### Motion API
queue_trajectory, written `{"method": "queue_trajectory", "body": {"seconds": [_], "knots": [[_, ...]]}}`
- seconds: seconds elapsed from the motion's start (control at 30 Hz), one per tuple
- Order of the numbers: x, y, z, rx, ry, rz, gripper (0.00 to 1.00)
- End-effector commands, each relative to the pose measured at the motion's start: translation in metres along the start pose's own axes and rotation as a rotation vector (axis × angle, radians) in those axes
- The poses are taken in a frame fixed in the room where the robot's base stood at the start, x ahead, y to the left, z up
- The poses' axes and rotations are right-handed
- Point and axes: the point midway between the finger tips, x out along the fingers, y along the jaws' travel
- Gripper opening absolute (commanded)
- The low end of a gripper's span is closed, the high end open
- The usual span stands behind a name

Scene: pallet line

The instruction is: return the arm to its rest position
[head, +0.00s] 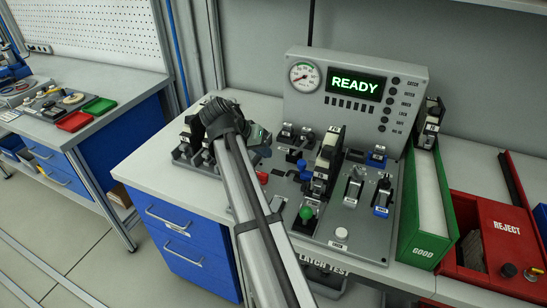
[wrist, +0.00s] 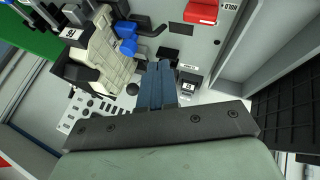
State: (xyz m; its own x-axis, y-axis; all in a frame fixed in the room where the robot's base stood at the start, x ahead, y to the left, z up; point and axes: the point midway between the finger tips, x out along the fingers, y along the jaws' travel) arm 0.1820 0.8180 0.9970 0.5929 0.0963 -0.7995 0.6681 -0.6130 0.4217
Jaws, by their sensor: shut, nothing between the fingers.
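My arm (head: 262,225) reaches up from the bottom of the head view over the left part of the test panel, bending at the dark wrist. My gripper (head: 262,140) hangs at the left of the panel in the head view, its fingertips hard to make out there. In the wrist view my gripper's blue-grey fingers (wrist: 157,72) are together with nothing between them. They point toward the panel surface, and a beige-and-black device (wrist: 97,55) with a blue clamp (wrist: 127,38) is to their left. I cannot tell the exact gap to the panel.
A console with a READY display (head: 355,85) stands behind the panel. A device (head: 327,160) stands upright mid-panel. Black devices (head: 187,140) sit in a rack by the wrist. A green GOOD bin (head: 429,215) and red REJECT bin (head: 500,230) are on the right. Floor at left is clear.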

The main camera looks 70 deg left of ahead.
Motion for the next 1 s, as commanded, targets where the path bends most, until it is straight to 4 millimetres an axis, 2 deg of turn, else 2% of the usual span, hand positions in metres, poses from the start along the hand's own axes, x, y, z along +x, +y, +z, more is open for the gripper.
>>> {"method": "queue_trajectory", "body": {"seconds": [0.1, 0.23, 0.77, 0.87, 1.0], "knots": [[-0.013, 0.000, 0.000, 0.000, 0.000, 0.000, 0.00], [-0.021, 0.000, 0.000, 0.000, 0.000, 0.000, 0.00], [-0.023, 0.000, 0.000, 0.000, 0.000, 0.000, 0.00], [-0.021, 0.005, -0.007, 0.003, 0.000, 0.003, 0.00], [-0.008, 0.032, -0.038, 0.015, 0.004, 0.018, 0.00]]}}
